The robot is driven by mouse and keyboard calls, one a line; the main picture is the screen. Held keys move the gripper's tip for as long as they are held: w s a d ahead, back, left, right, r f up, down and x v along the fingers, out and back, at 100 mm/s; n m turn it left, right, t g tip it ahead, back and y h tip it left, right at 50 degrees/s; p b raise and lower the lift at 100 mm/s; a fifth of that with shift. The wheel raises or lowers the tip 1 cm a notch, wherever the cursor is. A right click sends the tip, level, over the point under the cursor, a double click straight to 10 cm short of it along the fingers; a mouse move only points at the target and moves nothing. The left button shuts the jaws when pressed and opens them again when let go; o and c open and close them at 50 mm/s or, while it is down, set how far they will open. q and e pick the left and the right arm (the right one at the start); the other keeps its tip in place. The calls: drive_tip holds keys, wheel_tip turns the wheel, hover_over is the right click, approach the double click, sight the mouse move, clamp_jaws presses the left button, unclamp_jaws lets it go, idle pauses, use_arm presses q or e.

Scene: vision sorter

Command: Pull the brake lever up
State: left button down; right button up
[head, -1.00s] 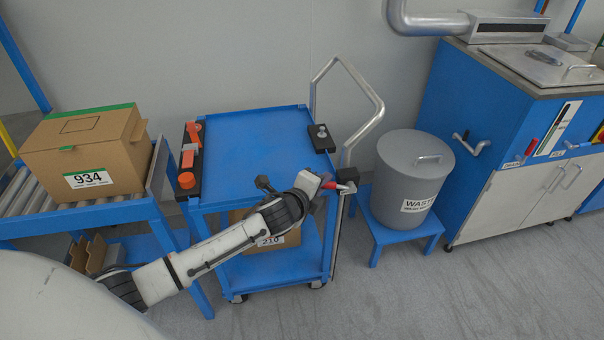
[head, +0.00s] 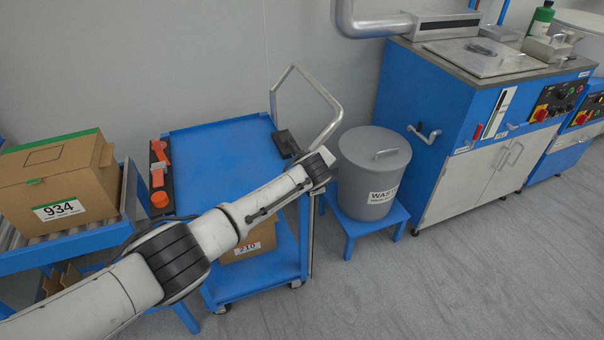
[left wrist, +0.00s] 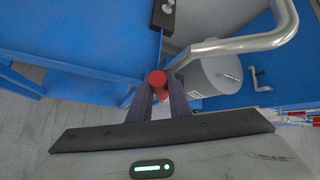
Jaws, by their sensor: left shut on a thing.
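The brake lever shows as a red grip (left wrist: 157,79) at the right edge of the blue cart in the left wrist view. My left gripper (left wrist: 158,92) has its two dark fingers on either side of the red grip and is shut on it. In the head view my left arm reaches across the blue cart (head: 228,150) to its right side. There my wrist hides the fingers and the lever. My right gripper is in neither view.
A bent metal handle (head: 336,122) rises at the cart's right rear. A grey waste bin (head: 365,180) on a blue stand is close to the right. A conveyor with box 934 (head: 60,185) stands left. Grey floor in front is open.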

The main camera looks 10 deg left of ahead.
use_arm(q)
drive_tip(key=shift+d, duration=0.1)
idle(0.4)
drive_tip(key=c, duration=1.6)
unclamp_jaws()
drive_tip(key=shift+w, duration=0.1)
drive_tip(key=shift+c, duration=0.2)
drive_tip(key=shift+s+d+r+p, duration=0.1)
drive_tip(key=shift+s+r+p, duration=0.15)
drive_tip(key=shift+r+p, duration=0.1)
drive_tip(key=p+v, duration=0.2)
drive_tip(key=v, duration=0.7)
drive_tip(key=shift+s, duration=0.25)
